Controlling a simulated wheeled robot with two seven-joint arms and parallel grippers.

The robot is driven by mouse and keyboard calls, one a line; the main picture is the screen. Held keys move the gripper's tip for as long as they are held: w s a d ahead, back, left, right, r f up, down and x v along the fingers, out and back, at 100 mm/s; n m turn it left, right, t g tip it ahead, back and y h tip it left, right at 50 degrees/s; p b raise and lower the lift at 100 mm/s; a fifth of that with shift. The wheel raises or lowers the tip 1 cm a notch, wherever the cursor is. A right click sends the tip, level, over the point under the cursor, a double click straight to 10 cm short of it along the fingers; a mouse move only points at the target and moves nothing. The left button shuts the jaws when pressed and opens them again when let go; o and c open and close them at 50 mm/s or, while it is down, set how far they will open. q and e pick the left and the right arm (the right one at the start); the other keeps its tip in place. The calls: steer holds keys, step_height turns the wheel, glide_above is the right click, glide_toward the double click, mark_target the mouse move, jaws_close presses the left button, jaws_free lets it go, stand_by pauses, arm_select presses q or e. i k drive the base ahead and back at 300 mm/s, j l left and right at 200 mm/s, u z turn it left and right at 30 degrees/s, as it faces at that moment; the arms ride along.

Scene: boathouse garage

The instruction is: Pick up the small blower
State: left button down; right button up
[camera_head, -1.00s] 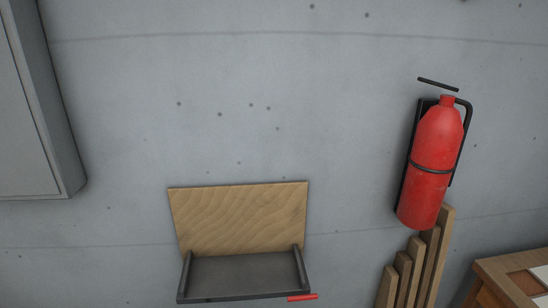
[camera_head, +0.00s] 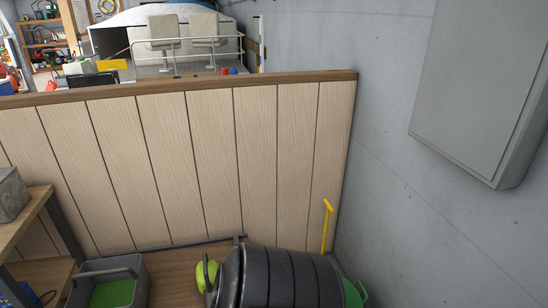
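I cannot make out a small blower in this view. Neither of my grippers shows in the head view. A large dark ribbed cylinder (camera_head: 285,278) lies at the bottom middle, with a lime green part (camera_head: 207,275) at its left end and a green part (camera_head: 354,292) at its right. I cannot tell what it is.
A wood-panelled partition (camera_head: 180,160) crosses ahead and meets the concrete wall (camera_head: 400,220) with a grey cabinet (camera_head: 480,90). A grey bin (camera_head: 138,290) and shelf (camera_head: 30,215) stand left. A yellow handle (camera_head: 326,225) leans in the corner. A boat with seats (camera_head: 185,30) lies beyond.

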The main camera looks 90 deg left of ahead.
mark_target(208, 287)
steer(key=u, duration=3.35)
steer(key=i+j, duration=0.1)
steer(key=j, duration=0.15)
steer(key=i+j+z, duration=0.1)
steer(key=j+z, duration=0.15)
steer(key=j, duration=0.35)
steer(key=i+j+z, duration=0.1)
steer(key=j+z, duration=0.15)
steer(key=j, duration=0.4)
